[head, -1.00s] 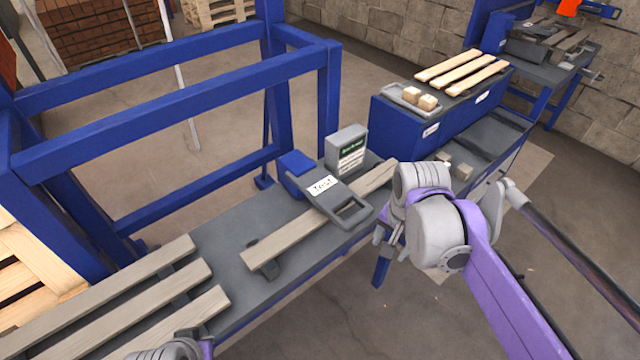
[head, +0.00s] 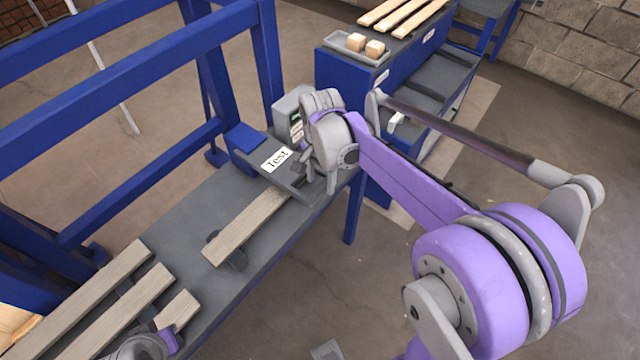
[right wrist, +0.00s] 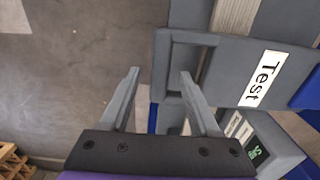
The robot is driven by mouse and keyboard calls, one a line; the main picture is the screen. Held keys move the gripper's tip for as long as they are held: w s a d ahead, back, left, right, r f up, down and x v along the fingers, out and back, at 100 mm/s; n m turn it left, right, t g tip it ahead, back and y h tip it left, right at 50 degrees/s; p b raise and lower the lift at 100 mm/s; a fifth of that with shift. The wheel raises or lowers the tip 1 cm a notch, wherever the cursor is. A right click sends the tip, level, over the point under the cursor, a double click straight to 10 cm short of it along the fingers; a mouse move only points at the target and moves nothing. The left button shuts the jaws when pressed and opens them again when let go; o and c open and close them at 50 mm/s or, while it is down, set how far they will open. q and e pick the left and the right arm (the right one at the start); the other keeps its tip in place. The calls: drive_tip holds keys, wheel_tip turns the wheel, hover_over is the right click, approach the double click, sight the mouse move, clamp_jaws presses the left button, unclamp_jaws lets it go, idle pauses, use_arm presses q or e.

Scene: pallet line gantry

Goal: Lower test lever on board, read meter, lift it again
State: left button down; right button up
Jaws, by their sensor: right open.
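The test lever (head: 290,178) is a dark grey plate with a white "Test" label, joined to a blue block (head: 243,139). It lies across above the wooden board (head: 245,228); I cannot tell whether it touches it. Its loop handle (right wrist: 160,65) shows in the right wrist view. My right gripper (right wrist: 160,72) is open, with one finger on each side of the handle's outer bar in that view. The grey meter box (head: 296,112) is partly hidden behind my right wrist; its small green display (right wrist: 257,155) is too small to read. Only part of my left wrist shows, at the bottom.
The board rests on a grey bench (head: 190,215) with several other planks (head: 120,310) at its near left. A blue frame (head: 130,60) stands behind. A blue cabinet (head: 350,90) with a tray (head: 340,42) of wood blocks is beyond. Open floor lies right of the bench.

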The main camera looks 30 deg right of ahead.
drive_tip(key=shift+f, duration=1.05)
clamp_jaws()
idle(0.7)
